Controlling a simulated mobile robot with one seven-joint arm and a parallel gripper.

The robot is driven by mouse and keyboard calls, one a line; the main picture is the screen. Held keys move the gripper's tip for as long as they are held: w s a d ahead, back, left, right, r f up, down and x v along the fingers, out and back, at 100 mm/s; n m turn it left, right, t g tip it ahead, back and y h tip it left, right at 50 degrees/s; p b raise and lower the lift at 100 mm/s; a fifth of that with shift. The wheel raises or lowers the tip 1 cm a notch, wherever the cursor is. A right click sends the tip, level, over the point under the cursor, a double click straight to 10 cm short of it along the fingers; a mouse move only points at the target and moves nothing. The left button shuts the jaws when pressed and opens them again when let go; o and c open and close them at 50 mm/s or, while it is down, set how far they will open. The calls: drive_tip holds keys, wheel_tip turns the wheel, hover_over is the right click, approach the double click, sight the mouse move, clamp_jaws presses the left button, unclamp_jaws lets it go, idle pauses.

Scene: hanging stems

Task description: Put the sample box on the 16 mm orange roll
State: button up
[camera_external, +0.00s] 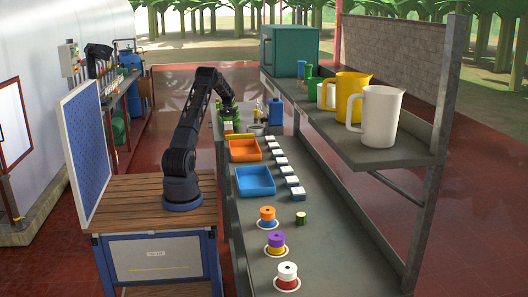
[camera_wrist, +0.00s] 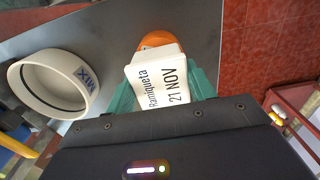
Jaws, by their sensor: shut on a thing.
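My gripper (camera_wrist: 164,88) is shut on a white sample box (camera_wrist: 158,78) with a printed label reading "Ramiqueta 21 NOV", between its green fingers. A rounded orange thing (camera_wrist: 155,40) shows just past the box, partly hidden by it; I cannot tell whether it touches the box or is the 16 mm roll. An orange-and-blue roll stack (camera_external: 267,215) stands on the near part of the bench, well apart from my gripper.
A round white dish marked "MIX" (camera_wrist: 52,84) is left of the box. An orange tray (camera_external: 245,150), a blue tray (camera_external: 255,181) and several white-topped boxes (camera_external: 290,181) line the bench. Purple-yellow (camera_external: 275,242) and white-red (camera_external: 287,275) rolls stand nearest. A shelf with jugs (camera_external: 382,115) overhangs the right.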

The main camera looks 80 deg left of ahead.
sight(228, 123)
drive_tip(key=o, duration=1.1)
drive_tip(key=shift+f, duration=0.1)
wheel_tip(228, 123, up, 12)
drive_tip(key=shift+r, duration=0.2)
idle(0.3)
